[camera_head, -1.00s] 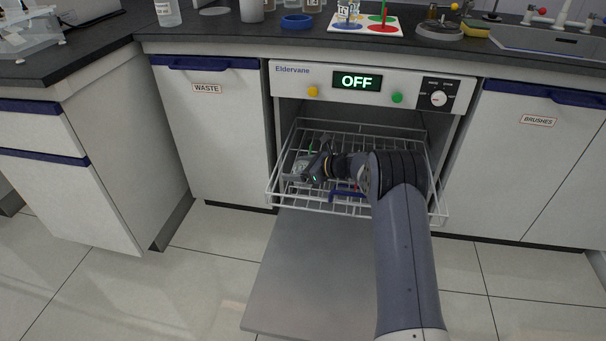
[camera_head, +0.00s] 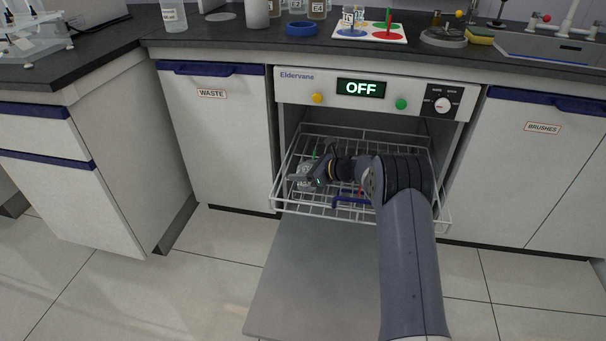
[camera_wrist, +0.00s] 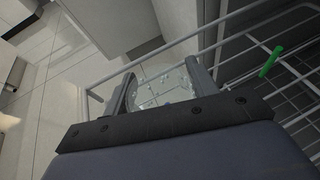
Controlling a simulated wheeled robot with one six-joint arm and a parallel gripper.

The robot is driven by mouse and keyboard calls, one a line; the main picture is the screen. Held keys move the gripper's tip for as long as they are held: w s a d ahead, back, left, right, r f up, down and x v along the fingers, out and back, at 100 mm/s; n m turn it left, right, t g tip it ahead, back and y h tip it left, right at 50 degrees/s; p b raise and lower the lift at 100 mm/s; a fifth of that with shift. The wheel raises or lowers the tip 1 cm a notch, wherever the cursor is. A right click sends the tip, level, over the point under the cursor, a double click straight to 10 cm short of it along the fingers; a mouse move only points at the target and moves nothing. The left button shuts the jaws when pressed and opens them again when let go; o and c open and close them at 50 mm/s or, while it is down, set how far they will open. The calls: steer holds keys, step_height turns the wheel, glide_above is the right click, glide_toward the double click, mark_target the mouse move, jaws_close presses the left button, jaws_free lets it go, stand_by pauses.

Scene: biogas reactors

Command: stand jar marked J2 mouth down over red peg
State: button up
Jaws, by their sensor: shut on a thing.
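My gripper (camera_head: 316,178) is low over the left part of the pulled-out wire rack (camera_head: 281,190). It is shut on a clear glass jar (camera_wrist: 164,88), which shows between the two fingers in the wrist view. The jar (camera_head: 303,169) is hard to make out in the head view, and I cannot read any mark on it. I cannot tell whether it touches the rack. A small red bit (camera_head: 361,189) also shows in the rack, partly hidden by my arm.
A green peg (camera_wrist: 271,61) stands in the rack, and a blue bar (camera_head: 350,202) lies at its front. The washer door (camera_head: 310,275) is folded down below. The white board (camera_head: 345,36) holds small labelled jars. A blue ring (camera_head: 301,29) lies left of it.

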step_height(320, 180, up, 21)
steer(key=p, duration=1.3)
steer(key=shift+f, duration=0.1)
